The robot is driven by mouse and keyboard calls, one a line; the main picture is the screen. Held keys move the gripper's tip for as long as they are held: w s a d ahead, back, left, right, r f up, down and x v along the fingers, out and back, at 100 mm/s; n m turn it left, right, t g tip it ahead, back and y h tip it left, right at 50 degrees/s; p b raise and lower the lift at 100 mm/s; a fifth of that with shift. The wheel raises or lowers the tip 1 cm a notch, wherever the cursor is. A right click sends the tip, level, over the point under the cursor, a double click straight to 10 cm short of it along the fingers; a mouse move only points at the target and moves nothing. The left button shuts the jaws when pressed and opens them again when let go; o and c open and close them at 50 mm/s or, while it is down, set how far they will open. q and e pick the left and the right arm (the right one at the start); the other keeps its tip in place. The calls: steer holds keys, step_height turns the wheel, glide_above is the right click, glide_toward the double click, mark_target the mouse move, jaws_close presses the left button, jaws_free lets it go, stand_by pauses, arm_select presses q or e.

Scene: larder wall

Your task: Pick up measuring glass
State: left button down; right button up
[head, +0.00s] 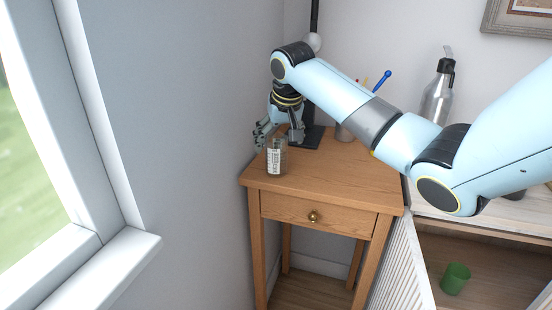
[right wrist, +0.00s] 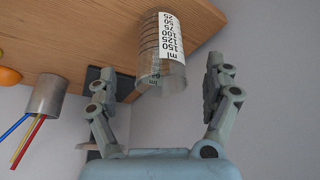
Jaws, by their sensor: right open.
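My right gripper (head: 279,137) is open and empty, just behind and above the glass in the head view. Its two fingers show apart in the right wrist view (right wrist: 158,95). I cannot tell whether a finger touches the glass. My left gripper is not in view.
The wooden table (head: 335,184) has a drawer and free room at its front right. A metal cup with coloured sticks (head: 344,131) and a black stand (head: 308,138) are behind. A silver bottle (head: 438,92) and a green cup (head: 455,279) are at right. The wall is close at left.

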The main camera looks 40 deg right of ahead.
mark_target(276, 153)
steer(key=shift+w+d+f, duration=0.1)
steer(key=shift+w+f, duration=0.05)
steer(key=shift+f, duration=0.2)
steer(key=x, duration=0.5)
steer(key=shift+r, duration=0.1)
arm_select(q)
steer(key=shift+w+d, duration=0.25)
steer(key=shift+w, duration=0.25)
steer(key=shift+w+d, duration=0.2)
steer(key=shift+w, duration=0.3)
arm_select(e)
steer(key=c, duration=0.4)
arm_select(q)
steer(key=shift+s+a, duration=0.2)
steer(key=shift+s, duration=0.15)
arm_select(e)
steer(key=c, duration=1)
